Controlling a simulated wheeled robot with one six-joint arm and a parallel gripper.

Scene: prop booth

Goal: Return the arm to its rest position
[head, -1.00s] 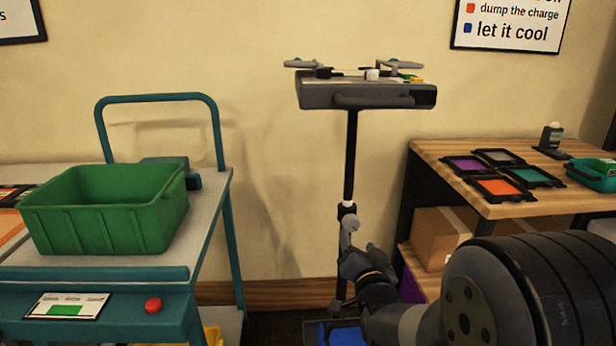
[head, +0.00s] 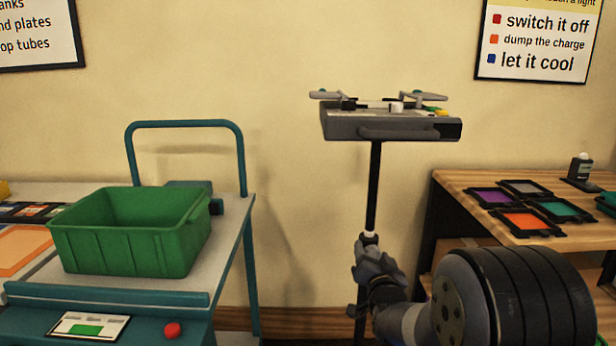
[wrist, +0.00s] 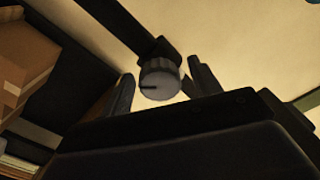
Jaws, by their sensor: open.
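My arm reaches in from the lower right in the head view, with its end, my gripper (head: 372,258), low at the stand's pole (head: 374,190). In the wrist view my gripper (wrist: 161,70) is open. A grey ribbed knob (wrist: 160,80) shows between its two fingers, with a dark bar running up and left behind it. I cannot tell whether the fingers touch the knob. In the head view my own wrist hides the lower part of the pole.
The pole carries a grey tray (head: 392,126) with small parts. On the left, a teal cart (head: 240,225) bears a green bin (head: 130,240). On the right, a wooden table (head: 455,183) holds coloured frames. A cardboard box (wrist: 20,70) shows in the wrist view.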

